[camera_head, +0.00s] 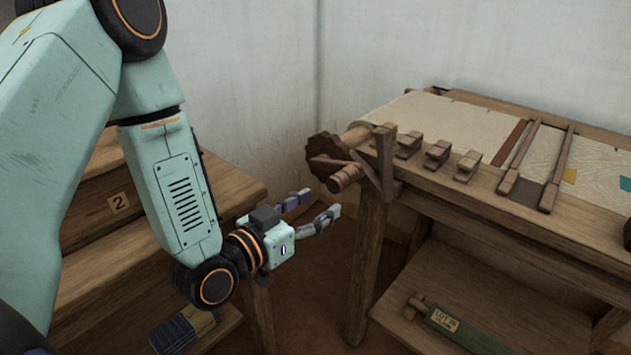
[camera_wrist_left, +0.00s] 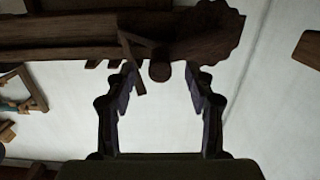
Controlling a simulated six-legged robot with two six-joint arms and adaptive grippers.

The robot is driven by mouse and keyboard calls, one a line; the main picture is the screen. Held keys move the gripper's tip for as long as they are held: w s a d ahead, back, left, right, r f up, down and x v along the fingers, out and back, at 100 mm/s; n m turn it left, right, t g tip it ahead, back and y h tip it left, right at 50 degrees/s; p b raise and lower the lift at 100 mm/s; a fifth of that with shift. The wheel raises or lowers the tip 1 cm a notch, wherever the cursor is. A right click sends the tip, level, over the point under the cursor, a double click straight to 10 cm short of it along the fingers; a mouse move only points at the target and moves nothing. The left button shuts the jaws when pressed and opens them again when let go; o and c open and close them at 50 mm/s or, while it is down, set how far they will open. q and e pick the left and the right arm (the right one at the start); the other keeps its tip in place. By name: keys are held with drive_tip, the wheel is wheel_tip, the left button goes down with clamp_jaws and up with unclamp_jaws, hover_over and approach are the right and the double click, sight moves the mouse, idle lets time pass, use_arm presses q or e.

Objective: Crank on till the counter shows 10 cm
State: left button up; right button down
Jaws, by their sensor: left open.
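The crank's wooden handle (camera_head: 346,178) sticks out from the dark toothed wheel (camera_head: 323,152) at the left end of the loom's cloth roller. My left gripper (camera_head: 318,206) is open and empty, its fingers pointing toward the handle, a little short of it and lower. In the left wrist view the open fingers (camera_wrist_left: 160,82) stand on either side of the round handle end (camera_wrist_left: 159,71), which shows beyond the tips. No counter reading can be made out. My right gripper is not in view.
The loom table (camera_head: 480,215) fills the right side, with wooden blocks (camera_head: 437,152) along its edge and a green labelled box (camera_head: 452,328) on its lower shelf. A stepped shelf (camera_head: 110,240) with a "2" tag stands behind my left arm.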

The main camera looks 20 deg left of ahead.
sight(333, 186)
use_arm(q)
drive_tip(key=shift+r+t+h, duration=0.3)
drive_tip(key=shift+r+t, duration=0.2)
drive_tip(key=shift+r, duration=0.3)
drive_tip(key=shift+w, duration=0.25)
drive_tip(key=shift+m, duration=0.3)
drive_tip(key=b+x, duration=0.2)
drive_tip(key=x, duration=0.4)
drive_tip(key=shift+w+d+f, duration=0.1)
drive_tip(key=shift+w+d, duration=0.05)
drive_tip(key=shift+w, duration=0.1)
drive_tip(key=shift+w+d, duration=0.1)
drive_tip(key=shift+w, duration=0.4)
drive_tip(key=shift+c, duration=0.3)
clamp_jaws()
